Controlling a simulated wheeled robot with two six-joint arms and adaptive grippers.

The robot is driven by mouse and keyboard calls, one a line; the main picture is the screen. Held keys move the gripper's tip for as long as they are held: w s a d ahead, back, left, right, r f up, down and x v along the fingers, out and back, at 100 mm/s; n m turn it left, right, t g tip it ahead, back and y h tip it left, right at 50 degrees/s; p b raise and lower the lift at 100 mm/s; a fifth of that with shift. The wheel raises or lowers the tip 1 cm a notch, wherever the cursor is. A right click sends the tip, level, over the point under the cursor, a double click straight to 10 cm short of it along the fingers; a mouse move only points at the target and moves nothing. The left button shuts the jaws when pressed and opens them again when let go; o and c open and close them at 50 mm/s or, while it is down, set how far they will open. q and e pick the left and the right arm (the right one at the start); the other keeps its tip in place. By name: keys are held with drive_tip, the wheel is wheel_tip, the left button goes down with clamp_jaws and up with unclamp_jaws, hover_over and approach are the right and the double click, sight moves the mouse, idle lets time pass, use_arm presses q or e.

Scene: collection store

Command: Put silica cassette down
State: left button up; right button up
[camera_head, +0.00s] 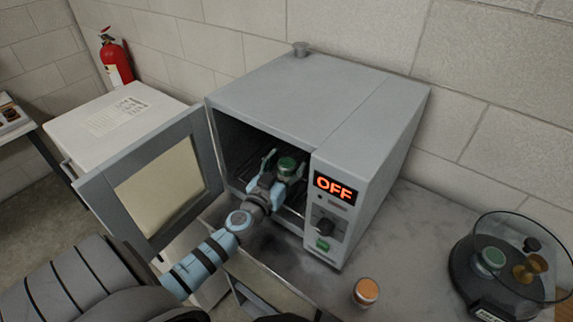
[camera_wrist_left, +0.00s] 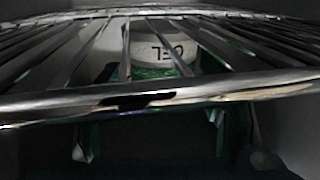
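The silica cassette (camera_head: 287,165), small with a green top, is inside the open grey oven (camera_head: 320,95), near its front. My right gripper is not in view.
The oven door (camera_head: 155,185) stands open at left; the display reads OFF. On the counter are an orange-topped jar (camera_head: 366,292) and a round balance (camera_head: 466,270) with small items under a clear shield. A white cabinet (camera_head: 120,120) and red extinguisher (camera_head: 116,63) stand at left.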

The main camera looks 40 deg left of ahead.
use_arm(q)
drive_tip(key=shift+s, duration=0.2)
drive_tip(key=shift+s, duration=0.2)
drive_tip(key=s+d+b, duration=0.2)
drive_tip(key=s+b, duration=0.1)
drive_tip(key=s, duration=0.8)
drive_tip(key=shift+d+b, duration=0.2)
drive_tip(key=shift+b, duration=0.15)
drive_tip(key=shift+s, duration=0.1)
